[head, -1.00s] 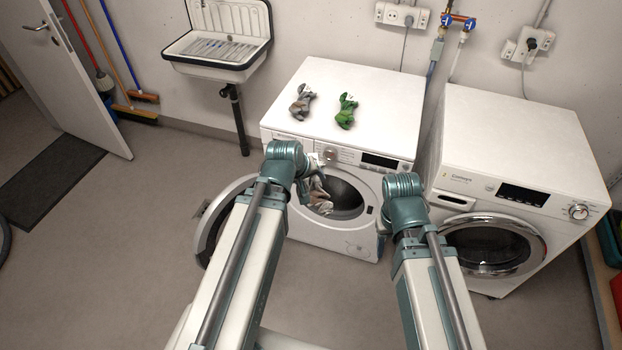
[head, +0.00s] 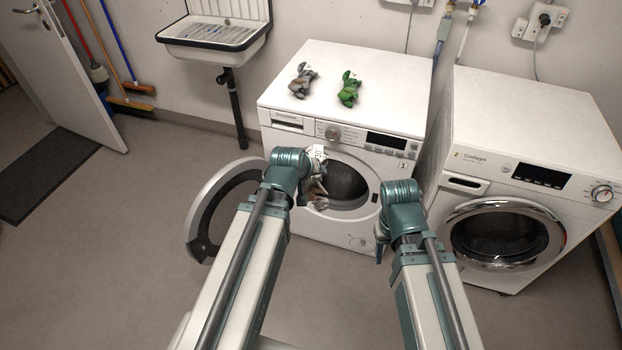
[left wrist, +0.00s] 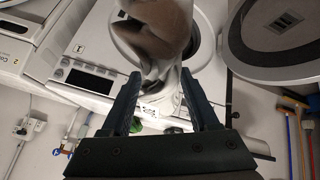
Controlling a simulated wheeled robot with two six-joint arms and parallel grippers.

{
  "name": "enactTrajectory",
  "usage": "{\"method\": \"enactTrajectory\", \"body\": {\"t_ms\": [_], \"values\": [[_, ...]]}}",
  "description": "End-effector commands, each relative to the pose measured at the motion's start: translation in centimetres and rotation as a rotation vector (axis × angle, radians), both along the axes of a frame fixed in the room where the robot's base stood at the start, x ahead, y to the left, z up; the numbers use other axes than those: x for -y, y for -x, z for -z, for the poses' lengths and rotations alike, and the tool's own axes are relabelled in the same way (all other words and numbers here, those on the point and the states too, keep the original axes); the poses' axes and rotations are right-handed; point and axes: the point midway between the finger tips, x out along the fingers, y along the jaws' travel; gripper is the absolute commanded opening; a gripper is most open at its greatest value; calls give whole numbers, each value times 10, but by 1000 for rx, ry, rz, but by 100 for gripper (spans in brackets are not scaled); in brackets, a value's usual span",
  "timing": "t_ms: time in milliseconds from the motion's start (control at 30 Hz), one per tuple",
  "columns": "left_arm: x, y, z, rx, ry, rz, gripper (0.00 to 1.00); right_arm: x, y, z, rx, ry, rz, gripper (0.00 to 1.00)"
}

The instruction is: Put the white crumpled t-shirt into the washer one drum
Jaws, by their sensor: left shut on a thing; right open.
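A crumpled whitish cloth with brownish, shaded folds, apparently the white t-shirt (head: 318,185), hangs from my left gripper (left wrist: 160,76). The gripper is shut on it; in the head view my wrist partly hides the fingers. The cloth is in front of the left part of washer one's drum opening (head: 345,186); I cannot tell whether any of it is inside. Washer one (head: 300,125) is the left machine, with its round door (head: 208,205) swung open to the left. My right gripper (head: 381,246) is open and empty, low before washer one's right side.
A grey cloth (head: 302,80) and a green cloth (head: 349,88) lie on top of washer one. The right machine (head: 530,130) has its door (head: 500,236) shut. A sink (head: 215,40) hangs on the back wall.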

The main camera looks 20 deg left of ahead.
Motion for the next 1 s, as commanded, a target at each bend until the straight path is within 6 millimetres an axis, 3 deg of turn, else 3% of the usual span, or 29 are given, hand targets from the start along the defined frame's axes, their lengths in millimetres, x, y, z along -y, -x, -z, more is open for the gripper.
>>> {"method": "enactTrajectory", "body": {"t_ms": [33,100,1000], "values": [[0,-3,25,19,-15,14,0,0,0,27,0,0,-1,50],[0,-7,39,47,-37,31,0,0,0,45,1,0,-1,50],[-5,-52,202,414,-285,209,0,0,-1,269,3,2,-10,50]]}}
